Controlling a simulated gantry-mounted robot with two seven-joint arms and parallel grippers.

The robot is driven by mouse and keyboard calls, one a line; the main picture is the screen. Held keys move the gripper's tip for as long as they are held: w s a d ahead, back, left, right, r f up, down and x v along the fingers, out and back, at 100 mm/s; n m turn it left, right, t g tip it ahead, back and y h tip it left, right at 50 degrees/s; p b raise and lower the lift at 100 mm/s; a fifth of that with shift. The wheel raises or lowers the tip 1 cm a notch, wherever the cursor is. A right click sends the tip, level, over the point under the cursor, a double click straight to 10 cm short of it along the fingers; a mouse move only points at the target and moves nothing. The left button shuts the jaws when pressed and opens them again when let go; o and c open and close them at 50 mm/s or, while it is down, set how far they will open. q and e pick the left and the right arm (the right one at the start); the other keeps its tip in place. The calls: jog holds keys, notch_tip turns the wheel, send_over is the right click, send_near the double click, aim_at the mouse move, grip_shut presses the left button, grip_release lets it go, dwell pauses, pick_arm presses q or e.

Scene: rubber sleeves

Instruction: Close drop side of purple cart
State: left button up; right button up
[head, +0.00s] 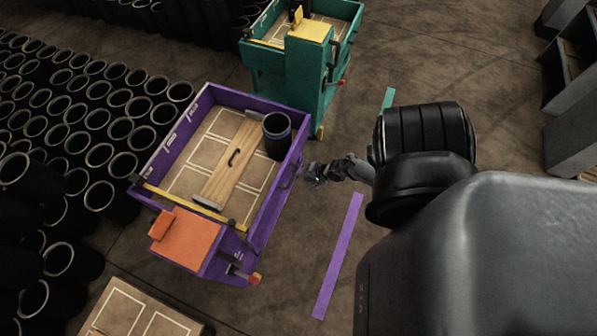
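The purple cart (212,92) stands left of centre in the head view, with an orange block (187,240) at its near end. Its right side (268,207) faces my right arm; I cannot tell clearly whether that panel hangs down or stands up. Inside lie a wooden board with a dark handle (233,157) and a black sleeve (277,136) in the far right corner. My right gripper (311,178) is just right of the cart's right side, close to its edge. Contact and finger opening are too small to tell. My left gripper is not in view.
A teal cart (318,75) stands beyond the purple one. Many black sleeves (98,155) crowd the left. A purple floor strip (338,255) lies on open floor to the right. A pale marked panel (135,312) is at the bottom left, grey shelving (572,95) at far right.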

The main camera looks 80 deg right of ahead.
jog(key=shift+v, duration=0.9)
